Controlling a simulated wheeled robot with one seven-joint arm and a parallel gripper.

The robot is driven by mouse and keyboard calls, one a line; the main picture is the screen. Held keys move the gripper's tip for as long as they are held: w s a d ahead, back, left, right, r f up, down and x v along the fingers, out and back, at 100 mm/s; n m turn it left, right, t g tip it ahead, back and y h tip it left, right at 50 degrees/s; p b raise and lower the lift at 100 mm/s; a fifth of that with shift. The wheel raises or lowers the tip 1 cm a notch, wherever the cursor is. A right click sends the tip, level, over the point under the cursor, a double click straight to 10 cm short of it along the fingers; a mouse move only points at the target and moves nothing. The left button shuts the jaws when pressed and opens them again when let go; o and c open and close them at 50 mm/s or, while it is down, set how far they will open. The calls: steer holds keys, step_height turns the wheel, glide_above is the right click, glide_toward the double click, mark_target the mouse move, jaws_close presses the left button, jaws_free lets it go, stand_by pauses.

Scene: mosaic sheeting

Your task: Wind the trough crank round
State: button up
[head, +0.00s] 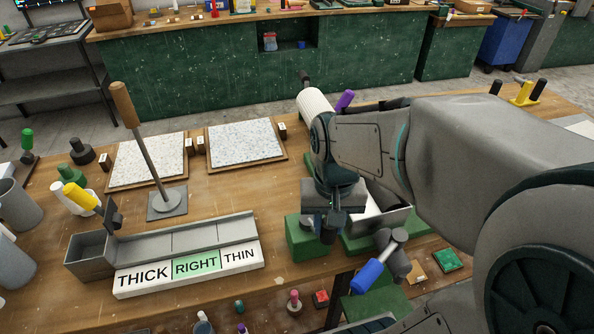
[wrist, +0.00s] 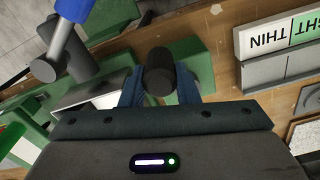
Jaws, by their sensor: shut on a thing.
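My gripper (head: 331,228) points down at the near side of a grey trough (head: 392,221) with something white inside. In the wrist view, its two blue fingers (wrist: 160,92) are closed around a dark round knob (wrist: 160,72) above a green block. The green block (head: 304,240) also shows in the head view. What lies under the knob is hidden, so I cannot tell how it joins the trough. A grey lever with a blue handle (head: 368,277) stands to the right of my gripper, apart from it; the handle also shows in the wrist view (wrist: 75,8).
A label bar reading THICK, RIGHT, THIN (head: 190,268) lies at left before a grey tray (head: 90,255). A tall wooden-handled rod (head: 143,140) stands behind it. Speckled boards (head: 245,143) lie farther back. Small coloured knobs (head: 293,300) stand at the near edge.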

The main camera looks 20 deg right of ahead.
steer(key=o, duration=0.9)
steer(key=shift+d, duration=0.1)
steer(key=shift+o, duration=0.2)
